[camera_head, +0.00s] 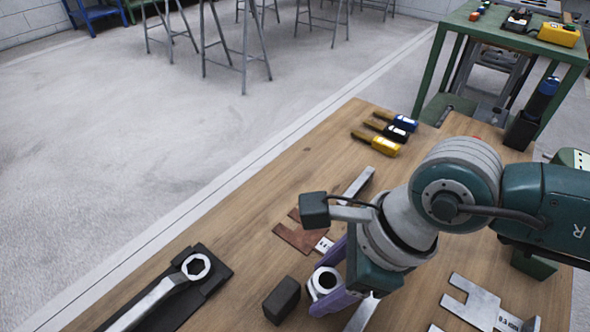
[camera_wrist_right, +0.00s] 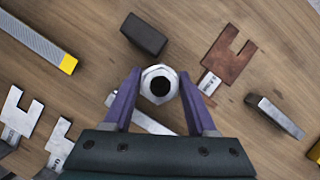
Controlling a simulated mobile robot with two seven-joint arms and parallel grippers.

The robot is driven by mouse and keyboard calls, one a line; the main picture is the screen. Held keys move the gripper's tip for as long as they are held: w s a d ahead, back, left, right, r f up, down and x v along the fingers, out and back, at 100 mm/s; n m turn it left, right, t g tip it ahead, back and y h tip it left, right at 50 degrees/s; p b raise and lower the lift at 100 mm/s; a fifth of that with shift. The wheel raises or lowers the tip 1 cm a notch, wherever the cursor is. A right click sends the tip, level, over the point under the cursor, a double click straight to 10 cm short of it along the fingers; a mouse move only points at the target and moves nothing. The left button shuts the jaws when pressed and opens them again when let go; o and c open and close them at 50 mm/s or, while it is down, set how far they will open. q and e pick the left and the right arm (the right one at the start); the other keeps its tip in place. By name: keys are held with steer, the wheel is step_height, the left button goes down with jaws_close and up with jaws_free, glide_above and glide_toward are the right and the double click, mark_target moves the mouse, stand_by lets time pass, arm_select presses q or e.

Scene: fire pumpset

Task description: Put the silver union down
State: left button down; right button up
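The silver union (camera_head: 325,282) is a short metal fitting with a hex rim and a dark round bore. It also shows in the right wrist view (camera_wrist_right: 159,84), with its bore facing the camera. My right gripper (camera_head: 333,278) has purple fingers, one on each side of the union. In the wrist view the fingertips (camera_wrist_right: 159,76) meet the union's sides, so the gripper is shut on it. The union is upright over the wooden table (camera_head: 240,265); I cannot tell whether it touches the top. My left gripper is not in view.
A black block (camera_head: 282,300) stands close beside the union. A copper-coloured notched plate (camera_head: 298,236) lies behind it. A wrench (camera_head: 160,298) on a black tray is at left. Silver notched gauges (camera_head: 472,302) lie at right. Bare wood shows between the tray and block.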

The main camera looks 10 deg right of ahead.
jaws_close()
stand_by(0.5)
